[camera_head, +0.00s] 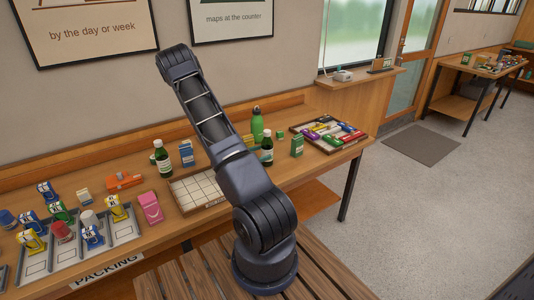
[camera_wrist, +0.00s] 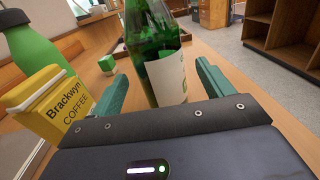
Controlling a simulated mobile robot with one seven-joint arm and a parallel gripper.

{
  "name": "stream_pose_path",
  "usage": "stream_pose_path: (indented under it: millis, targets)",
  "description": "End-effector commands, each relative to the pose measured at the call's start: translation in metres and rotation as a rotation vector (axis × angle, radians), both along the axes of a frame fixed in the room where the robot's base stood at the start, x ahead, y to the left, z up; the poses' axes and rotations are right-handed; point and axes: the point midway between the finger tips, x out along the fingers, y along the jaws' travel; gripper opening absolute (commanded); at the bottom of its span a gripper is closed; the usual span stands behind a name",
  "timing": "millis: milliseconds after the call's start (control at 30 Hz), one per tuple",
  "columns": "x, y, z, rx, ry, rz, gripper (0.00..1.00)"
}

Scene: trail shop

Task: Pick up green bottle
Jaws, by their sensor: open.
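A dark green glass bottle (camera_wrist: 168,82) with a pale label stands upright straight ahead in the wrist view, its top cut off by the frame. My gripper (camera_wrist: 162,72) is open, with one teal finger on each side of the bottle's lower part; I cannot tell whether either touches it. In the head view two such glass bottles stand on the counter, one right of my arm (camera_head: 267,155) and one left of it (camera_head: 161,160). A brighter green flask (camera_head: 257,127) stands behind the right one, and shows at the left in the wrist view (camera_wrist: 32,52). My gripper does not show in the head view.
A yellow coffee box (camera_wrist: 52,103) is close to my left finger in the wrist view. A small green box (camera_wrist: 106,64) sits farther back. In the head view, a partitioned tray (camera_head: 299,127) of colourful items is at right, and a pink box (camera_head: 150,207) is at left.

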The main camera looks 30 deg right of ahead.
Motion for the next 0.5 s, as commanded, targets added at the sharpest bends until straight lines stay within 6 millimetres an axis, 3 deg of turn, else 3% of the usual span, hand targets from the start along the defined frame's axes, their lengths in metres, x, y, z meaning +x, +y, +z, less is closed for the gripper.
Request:
stream_pose_path:
  millis: [167,500]
  targets:
    - [-0.001,-0.01,0.001,0.0,0.0,0.0,0.8]
    - [-0.004,-0.051,0.004,0.0,0.0,-0.001,0.8]
